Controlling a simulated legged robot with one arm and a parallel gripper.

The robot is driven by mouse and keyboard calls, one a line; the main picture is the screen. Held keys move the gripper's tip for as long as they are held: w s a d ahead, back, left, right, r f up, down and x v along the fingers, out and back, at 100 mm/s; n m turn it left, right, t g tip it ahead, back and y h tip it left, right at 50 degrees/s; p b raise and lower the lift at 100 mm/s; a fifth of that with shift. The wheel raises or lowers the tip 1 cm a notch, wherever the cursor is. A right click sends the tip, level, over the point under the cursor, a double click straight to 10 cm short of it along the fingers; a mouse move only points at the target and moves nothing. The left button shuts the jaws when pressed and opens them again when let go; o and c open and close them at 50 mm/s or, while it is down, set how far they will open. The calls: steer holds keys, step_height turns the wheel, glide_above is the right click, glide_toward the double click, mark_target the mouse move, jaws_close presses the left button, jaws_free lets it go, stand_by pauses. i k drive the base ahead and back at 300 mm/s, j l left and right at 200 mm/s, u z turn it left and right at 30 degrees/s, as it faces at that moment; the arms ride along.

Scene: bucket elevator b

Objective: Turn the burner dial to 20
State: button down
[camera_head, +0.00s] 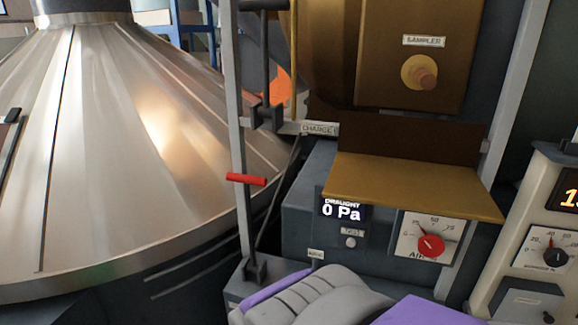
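A small dial with a red pointer (547,257) is on a pale panel at the right edge of the view. Its scale shows 20 and 40, with the pointer near the top, close to 40. The label under it is too small to read, so I cannot confirm that it is the burner dial. A red-knobbed dial (430,246) with a label starting "AIR" is left of it, under a brass ledge. Grey and purple parts of my own body show at the bottom edge. I see no gripper fingertips and nothing touching either dial.
A large metal cone (140,140) fills the left. A grey upright with a red handle (246,179) stands beside a "CHARGE" label (319,129). A brass ledge (412,187) juts out above the air dial. A draught display (342,209) reads 0 Pa. An orange display (568,197) is cut off.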

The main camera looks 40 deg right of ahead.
mark_target(555, 258)
steer(key=z, duration=2.9)
steer(key=i+u, duration=0.1)
steer(key=u, duration=0.4)
